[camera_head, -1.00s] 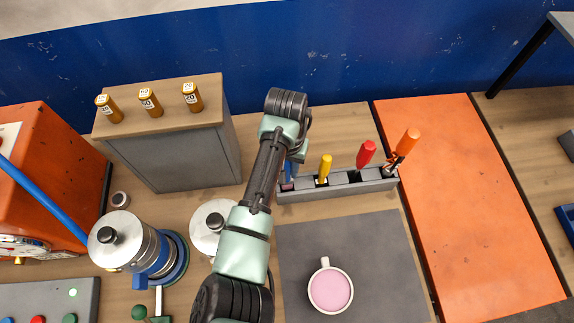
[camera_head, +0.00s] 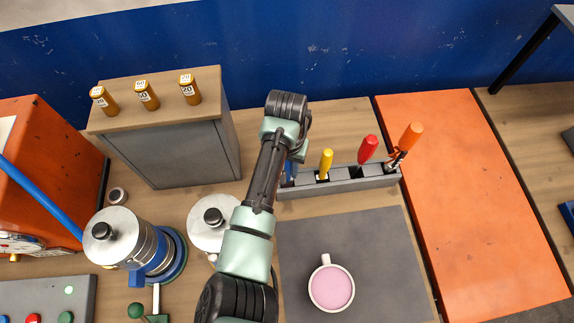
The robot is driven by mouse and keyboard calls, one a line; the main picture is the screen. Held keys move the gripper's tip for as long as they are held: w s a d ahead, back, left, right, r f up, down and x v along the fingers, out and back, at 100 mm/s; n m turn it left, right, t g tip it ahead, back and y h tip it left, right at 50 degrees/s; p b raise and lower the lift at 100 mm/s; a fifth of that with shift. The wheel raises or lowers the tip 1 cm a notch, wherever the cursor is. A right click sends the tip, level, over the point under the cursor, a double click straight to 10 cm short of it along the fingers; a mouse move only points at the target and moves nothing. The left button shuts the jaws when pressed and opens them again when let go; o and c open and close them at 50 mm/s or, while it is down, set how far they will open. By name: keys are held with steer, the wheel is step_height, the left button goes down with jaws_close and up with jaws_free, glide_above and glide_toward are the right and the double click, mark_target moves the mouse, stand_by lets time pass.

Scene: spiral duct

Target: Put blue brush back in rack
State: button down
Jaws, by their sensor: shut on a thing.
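The grey rack (camera_head: 345,186) stands on the wooden bench behind the dark mat. It holds a yellow-handled tool (camera_head: 325,163), a red-handled tool (camera_head: 368,148) and an orange-handled tool (camera_head: 408,138) toward its right end. My gripper (camera_head: 291,169) points down at the rack's left end and is mostly hidden by my arm. It is shut on the blue brush (camera_head: 289,173), of which only a small blue part shows. The brush's lower end is hidden, so I cannot tell how deep it sits in the left slot.
A pink-filled mug (camera_head: 331,288) stands on the dark mat (camera_head: 375,245). Silver-lidded canisters (camera_head: 113,236) stand at left. A grey cabinet (camera_head: 175,155) carries several amber bottles. An orange panel (camera_head: 470,200) lies right of the rack.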

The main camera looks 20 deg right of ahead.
steer(key=shift+f+b, duration=0.5)
steer(key=shift+f, duration=0.3)
steer(key=c, duration=0.6)
jaws_free()
steer(key=shift+r, duration=0.1)
step_height(320, 180, up, 13)
steer(key=shift+s+a+f+b, duration=0.1)
steer(key=shift+s+b, duration=0.05)
steer(key=shift+b, duration=0.4)
